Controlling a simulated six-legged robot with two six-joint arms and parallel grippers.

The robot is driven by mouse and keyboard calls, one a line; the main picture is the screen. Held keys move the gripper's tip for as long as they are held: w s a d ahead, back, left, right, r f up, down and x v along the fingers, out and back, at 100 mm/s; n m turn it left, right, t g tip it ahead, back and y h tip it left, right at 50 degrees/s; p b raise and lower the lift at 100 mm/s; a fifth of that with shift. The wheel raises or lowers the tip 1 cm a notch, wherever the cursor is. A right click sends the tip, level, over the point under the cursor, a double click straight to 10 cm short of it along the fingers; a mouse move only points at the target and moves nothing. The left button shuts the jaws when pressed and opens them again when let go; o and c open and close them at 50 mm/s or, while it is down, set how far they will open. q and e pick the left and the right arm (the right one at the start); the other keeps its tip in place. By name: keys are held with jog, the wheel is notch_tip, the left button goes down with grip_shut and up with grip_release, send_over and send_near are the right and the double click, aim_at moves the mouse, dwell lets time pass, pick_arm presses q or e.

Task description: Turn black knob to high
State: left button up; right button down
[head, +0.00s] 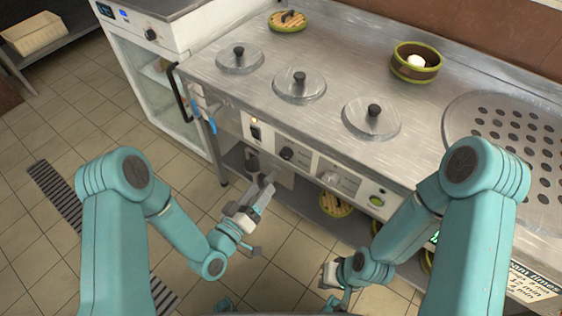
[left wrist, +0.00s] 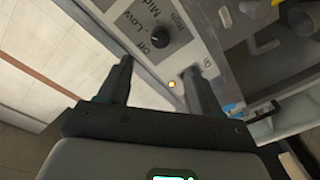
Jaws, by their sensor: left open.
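The black knob (head: 287,154) is on the front panel of the steel counter, below the round lids. In the left wrist view the black knob (left wrist: 160,40) has labels around it that read like Off, Low, Mid and High; I cannot tell surely where it points. My left gripper (head: 265,184) is just in front of the panel, a little below and left of the knob. Its two dark fingers (left wrist: 156,72) are apart and empty, with the knob beyond their tips, not touched. My right gripper (head: 332,278) is low at the right; its jaws are unclear.
A pale knob (head: 329,178) sits right of the black one, and a black switch (head: 256,133) with a lit lamp is to the left. Blue-handled tools (head: 205,117) hang at the counter's left end. A lower shelf (head: 310,207) runs beneath. The tiled floor in front is clear.

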aim_at(285, 158)
pick_arm(q)
jog(key=x, duration=1.2)
jog(key=shift+w, duration=0.2)
jog(key=shift+b, duration=0.3)
jog(key=c, duration=1)
